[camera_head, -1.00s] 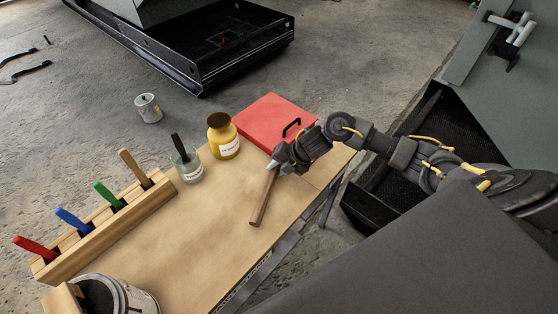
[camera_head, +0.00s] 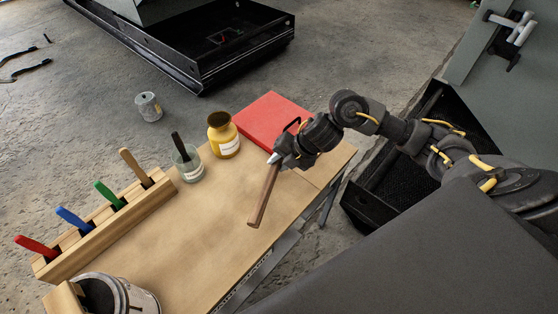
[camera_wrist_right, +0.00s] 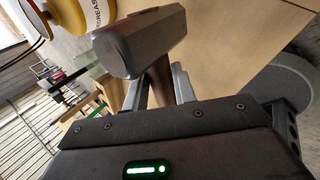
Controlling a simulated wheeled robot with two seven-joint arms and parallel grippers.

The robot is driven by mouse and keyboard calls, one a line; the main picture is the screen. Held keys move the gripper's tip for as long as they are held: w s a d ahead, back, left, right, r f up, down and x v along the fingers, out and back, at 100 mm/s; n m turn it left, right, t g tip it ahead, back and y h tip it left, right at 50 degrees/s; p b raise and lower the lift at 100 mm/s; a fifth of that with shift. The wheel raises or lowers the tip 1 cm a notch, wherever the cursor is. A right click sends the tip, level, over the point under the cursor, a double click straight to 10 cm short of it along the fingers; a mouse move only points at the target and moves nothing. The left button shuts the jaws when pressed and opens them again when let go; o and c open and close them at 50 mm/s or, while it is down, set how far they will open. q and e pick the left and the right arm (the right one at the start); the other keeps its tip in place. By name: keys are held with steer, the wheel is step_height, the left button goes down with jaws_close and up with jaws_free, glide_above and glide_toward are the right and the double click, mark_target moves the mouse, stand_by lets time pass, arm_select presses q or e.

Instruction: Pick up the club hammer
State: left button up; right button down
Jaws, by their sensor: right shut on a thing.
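The club hammer has a brown wooden handle (camera_head: 264,195) that slants down toward the front edge of the workbench. Its grey metal head (camera_wrist_right: 140,42) fills the upper middle of the right wrist view. My right gripper (camera_head: 279,159) is shut on the hammer. In the wrist view its two fingers (camera_wrist_right: 161,86) sit on either side of the handle, just below the head. In the head view the gripper hides most of the hammer head. My left gripper is not in view.
On the wooden workbench (camera_head: 210,235) stand a red case (camera_head: 268,118), a yellow jar (camera_head: 223,138), a glass jar (camera_head: 188,168), a wooden rack (camera_head: 115,235) with several coloured handles, and a paint can (camera_head: 135,300). Another can (camera_head: 148,107) stands on the floor. The bench's middle is clear.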

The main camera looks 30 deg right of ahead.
steer(key=s+a+r+p, duration=0.2)
steer(key=s+a+r, duration=0.2)
steer(key=s, duration=0.5)
steer(key=shift+s+r, duration=0.15)
steer(key=shift+r, duration=0.6)
